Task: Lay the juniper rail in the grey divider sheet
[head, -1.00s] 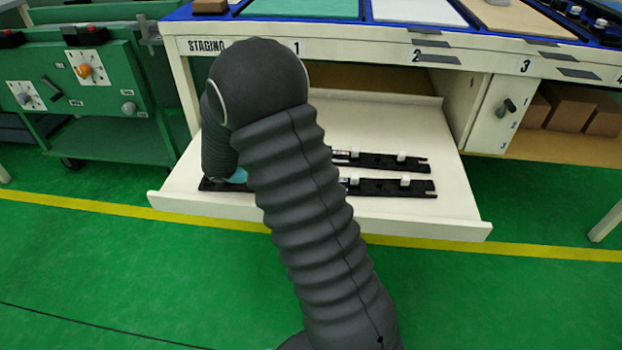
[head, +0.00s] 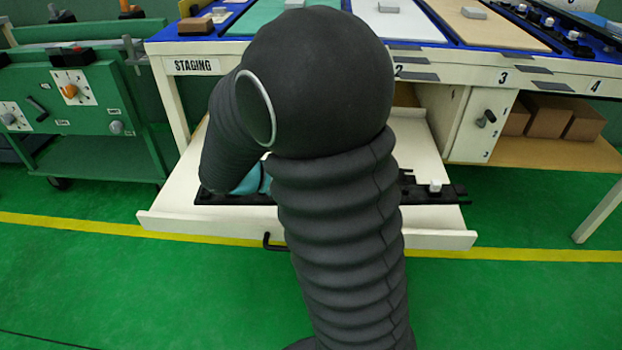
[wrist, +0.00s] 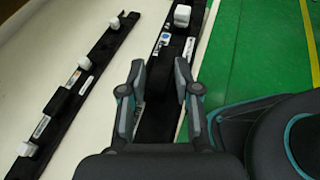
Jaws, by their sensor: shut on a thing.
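My gripper (wrist: 160,72) is shut on a long black rail (wrist: 167,48) with a white block and small labels, seen in the wrist view. In the head view, its right part (head: 450,193) shows past my arm, seemingly a little above the open drawer. My arm hides its middle, and the fingers are hidden there too. The label texts are too small to read, so I cannot tell its name. A pale grey sheet (head: 405,26) lies on the blue bench top above label 2, with a small grey block on it.
A second black rail (wrist: 110,41) with white blocks lies in the cream drawer (head: 170,213), beside the held one. Green (head: 262,14) and tan (head: 490,30) sheets flank the pale one. A green cart (head: 100,160) stands at left. Brown boxes (head: 548,118) sit on a shelf at right.

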